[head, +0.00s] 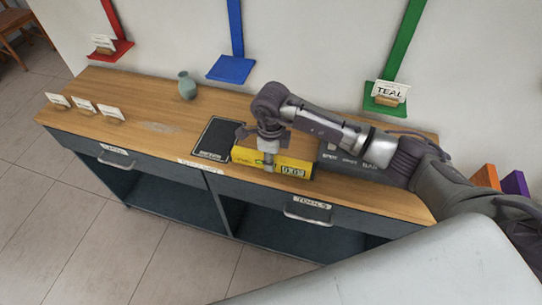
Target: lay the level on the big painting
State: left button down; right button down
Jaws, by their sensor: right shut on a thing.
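The yellow level (243,156), with a small display at its right end, is on or just above the wooden worktop near its front edge. My right gripper (268,160) points down over the level and is shut on it near its middle. The gripper hides part of the level. I cannot tell whether the level touches the worktop. I see no big painting in this view. My left gripper is not in view.
The wooden cabinet top (140,118) carries a green vase (187,86), small cards, a flat black panel (215,135) left of the level and a dark lettered case (340,158) partly behind my arm. Red, blue (231,69) and green wall ledges stand behind. The left worktop is mostly clear.

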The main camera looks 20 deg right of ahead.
jog(key=shift+f+b, duration=0.2)
jog(key=shift+b, duration=0.1)
jog(key=c, duration=0.9)
grip_release()
